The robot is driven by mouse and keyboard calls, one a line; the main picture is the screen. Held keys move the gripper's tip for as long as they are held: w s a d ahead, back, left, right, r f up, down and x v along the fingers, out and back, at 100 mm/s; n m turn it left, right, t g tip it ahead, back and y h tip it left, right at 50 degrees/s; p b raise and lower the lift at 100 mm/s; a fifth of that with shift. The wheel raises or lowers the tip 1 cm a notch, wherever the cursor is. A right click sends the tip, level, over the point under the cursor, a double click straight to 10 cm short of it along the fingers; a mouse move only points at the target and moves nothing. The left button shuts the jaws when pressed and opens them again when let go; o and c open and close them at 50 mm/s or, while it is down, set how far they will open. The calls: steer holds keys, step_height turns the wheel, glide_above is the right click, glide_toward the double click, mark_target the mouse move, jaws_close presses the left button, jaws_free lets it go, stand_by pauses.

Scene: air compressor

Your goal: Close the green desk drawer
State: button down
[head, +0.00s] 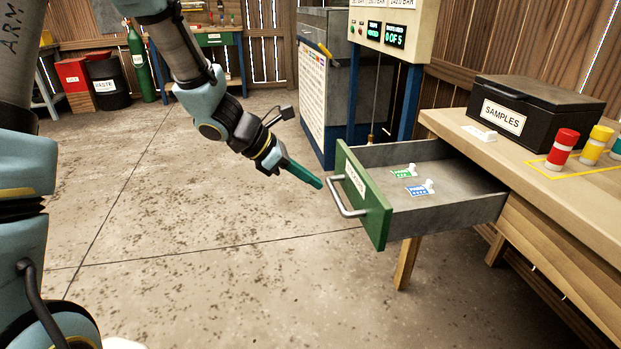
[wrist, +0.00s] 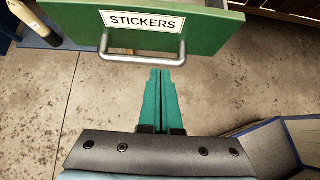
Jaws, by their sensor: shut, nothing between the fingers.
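The green desk drawer (head: 362,197) is pulled out from the wooden desk (head: 530,170), with its grey inside showing. Two small sticker cards, one green (head: 403,173) and one blue (head: 420,189), lie in it. The drawer front also shows in the wrist view (wrist: 215,35), with a STICKERS label and a metal bar handle (wrist: 142,58). My gripper (head: 318,183) has teal fingers, shut and empty. It is just in front of the drawer front, close to the handle. In the wrist view the fingertips (wrist: 160,70) are just below the handle bar; I cannot tell whether they touch it.
A black SAMPLES box (head: 535,108) and red and yellow cylinders (head: 563,148) stand on the desk. A machine with blue posts (head: 410,100) stands behind the drawer. The concrete floor (head: 230,270) in front of the drawer is clear.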

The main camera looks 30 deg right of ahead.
mark_target(358, 198)
steer(key=x, duration=0.2)
steer(key=d+r+x, duration=0.1)
steer(key=x, duration=0.5)
steer(key=shift+s+d+r, duration=0.15)
steer(key=shift+s+d, duration=0.05)
steer(key=shift+s, duration=0.1)
steer(key=shift+s+d, duration=0.15)
steer(key=shift+d, duration=0.3)
